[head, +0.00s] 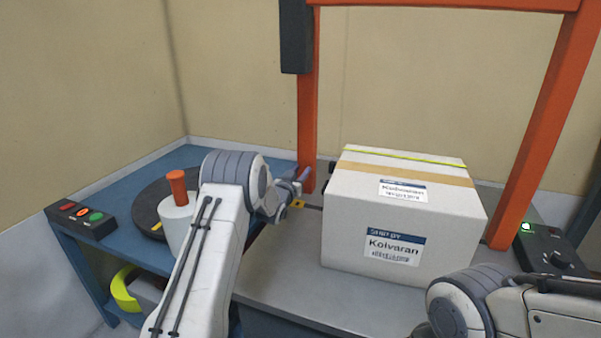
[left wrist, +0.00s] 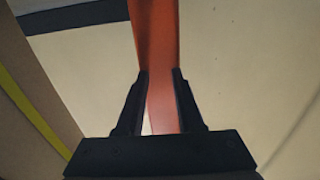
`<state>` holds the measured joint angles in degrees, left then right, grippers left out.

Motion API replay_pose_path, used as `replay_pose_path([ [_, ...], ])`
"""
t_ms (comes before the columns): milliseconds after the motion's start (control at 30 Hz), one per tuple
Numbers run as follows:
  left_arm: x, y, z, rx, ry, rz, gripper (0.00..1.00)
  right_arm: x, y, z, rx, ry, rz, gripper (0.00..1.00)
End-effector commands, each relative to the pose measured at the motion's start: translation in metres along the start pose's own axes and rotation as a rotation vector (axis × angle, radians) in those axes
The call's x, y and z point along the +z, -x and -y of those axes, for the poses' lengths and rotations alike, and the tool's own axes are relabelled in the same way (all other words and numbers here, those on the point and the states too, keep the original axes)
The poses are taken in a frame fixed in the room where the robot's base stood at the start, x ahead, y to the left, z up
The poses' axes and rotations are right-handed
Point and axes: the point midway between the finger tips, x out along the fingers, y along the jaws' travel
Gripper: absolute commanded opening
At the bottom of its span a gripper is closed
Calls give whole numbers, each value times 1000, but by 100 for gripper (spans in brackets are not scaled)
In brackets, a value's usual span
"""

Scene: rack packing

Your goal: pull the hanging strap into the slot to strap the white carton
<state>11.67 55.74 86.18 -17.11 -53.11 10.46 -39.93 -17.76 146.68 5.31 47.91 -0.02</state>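The white carton (head: 400,220) stands upright on the grey table of the strapping frame, with tan tape and labels on it. A yellow-green strap (head: 405,157) runs across its top; it also shows on the carton in the left wrist view (left wrist: 32,112). No hanging strap end is clearly visible. My left gripper (head: 304,177) is near the left orange post, beside the carton. In the left wrist view its fingers (left wrist: 164,95) are apart with no strap visible between them. My right gripper is out of view.
The orange frame (head: 307,120) arches over the carton. A blue side table at left holds a button box (head: 82,217) and a dark disc (head: 148,205). A yellow coil (head: 124,290) sits below. A black control box (head: 552,250) stands at right.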

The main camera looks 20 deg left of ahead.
Motion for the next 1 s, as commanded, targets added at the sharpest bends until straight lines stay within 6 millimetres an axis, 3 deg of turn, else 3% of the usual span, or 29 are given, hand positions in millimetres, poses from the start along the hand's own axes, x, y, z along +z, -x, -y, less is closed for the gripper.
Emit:
replay_pose_path([
  [333,-2,11,0,0,0,0,36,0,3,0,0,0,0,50],
  [800,0,89,1,-1,0,2,36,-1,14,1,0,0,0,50],
  [1000,0,104,0,0,0,0,36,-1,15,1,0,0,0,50],
])
